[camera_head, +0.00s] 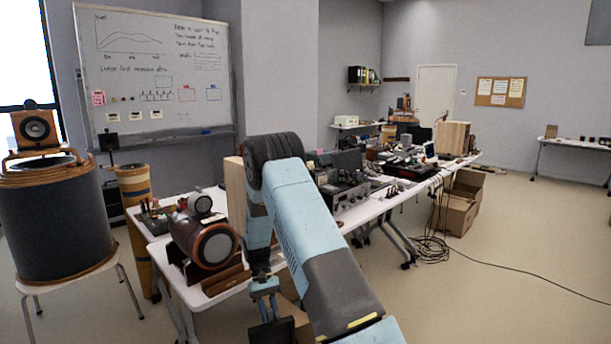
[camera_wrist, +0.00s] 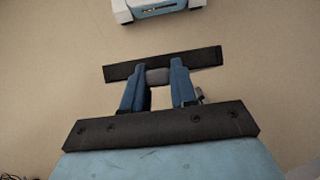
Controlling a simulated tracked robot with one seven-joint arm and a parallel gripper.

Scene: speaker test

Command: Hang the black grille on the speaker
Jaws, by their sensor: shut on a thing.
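My gripper (camera_head: 266,290) hangs low in front of the near table, at the lower middle of the head view. In the wrist view its two blue fingers (camera_wrist: 158,88) are shut on a thin black panel, the black grille (camera_wrist: 205,60), seen nearly edge-on. The grille also shows as a dark plate (camera_head: 272,332) below the gripper in the head view, cut off by the bottom edge. A pale wooden box (camera_head: 236,190), perhaps the speaker, stands upright on the near table. My arm hides much of it, and its front cannot be made out.
A round wood-rimmed driver unit (camera_head: 217,246) lies near the table's front edge, left of my gripper. A large dark drum (camera_head: 55,220) stands on a stool at left. Electronics crowd the long table. Cardboard boxes (camera_head: 457,212) and loose cables lie on the floor at right, with open floor beyond.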

